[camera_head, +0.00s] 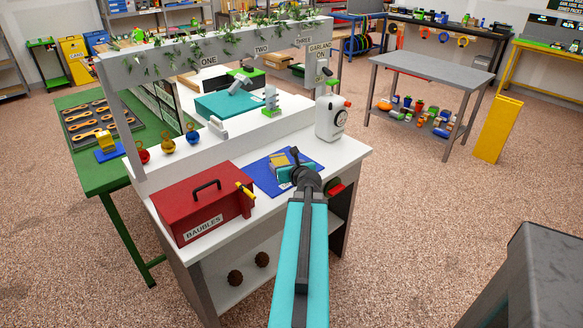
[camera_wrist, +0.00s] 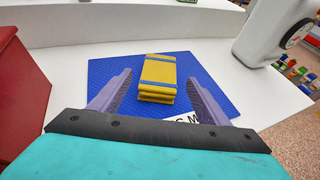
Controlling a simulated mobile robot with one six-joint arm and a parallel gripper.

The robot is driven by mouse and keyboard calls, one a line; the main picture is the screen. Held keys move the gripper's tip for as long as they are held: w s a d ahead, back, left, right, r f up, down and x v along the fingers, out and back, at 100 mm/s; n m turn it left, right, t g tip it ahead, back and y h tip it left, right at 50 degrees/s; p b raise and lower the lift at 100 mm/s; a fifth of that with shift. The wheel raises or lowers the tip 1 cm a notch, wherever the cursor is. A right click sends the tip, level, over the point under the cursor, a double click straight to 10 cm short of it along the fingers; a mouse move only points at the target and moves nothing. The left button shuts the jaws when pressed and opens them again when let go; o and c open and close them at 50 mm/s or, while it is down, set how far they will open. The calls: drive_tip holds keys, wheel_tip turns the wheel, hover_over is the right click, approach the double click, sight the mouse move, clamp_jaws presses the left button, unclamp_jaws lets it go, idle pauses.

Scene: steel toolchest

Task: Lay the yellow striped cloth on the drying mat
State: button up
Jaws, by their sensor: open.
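The yellow striped cloth (camera_wrist: 158,78) is a folded stack with grey-blue bands. It lies on the blue drying mat (camera_wrist: 110,72), near the mat's middle, in the wrist view. In the head view the cloth (camera_head: 280,160) shows on the mat (camera_head: 262,179), partly behind my arm. My gripper (camera_wrist: 158,92) is open, with its two purple-grey fingers on either side of the cloth's near end. I see gaps between the fingers and the cloth. A white label on the mat is partly hidden by my gripper.
A red toolbox marked BAUBLES (camera_head: 200,208) stands left of the mat, with a yellow-handled object (camera_head: 245,190) at its side. A white machine with a dial (camera_head: 331,118) stands at the back right. A raised white ledge (camera_wrist: 130,22) runs behind the mat.

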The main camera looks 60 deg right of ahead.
drive_tip(key=shift+v, duration=1.05)
drive_tip(key=shift+a+r+p, duration=0.1)
drive_tip(key=shift+r+p, duration=0.15)
drive_tip(key=shift+p, duration=0.05)
drive_tip(key=shift+s+p, duration=0.1)
drive_tip(key=shift+p, duration=0.5)
drive_tip(key=p+v, duration=0.2)
drive_tip(key=p, duration=0.5)
drive_tip(key=shift+p, duration=0.35)
drive_tip(key=shift+s+f+p, duration=0.1)
drive_tip(key=shift+s+p, duration=0.1)
drive_tip(key=shift+p, duration=0.5)
drive_tip(key=shift+w, duration=0.1)
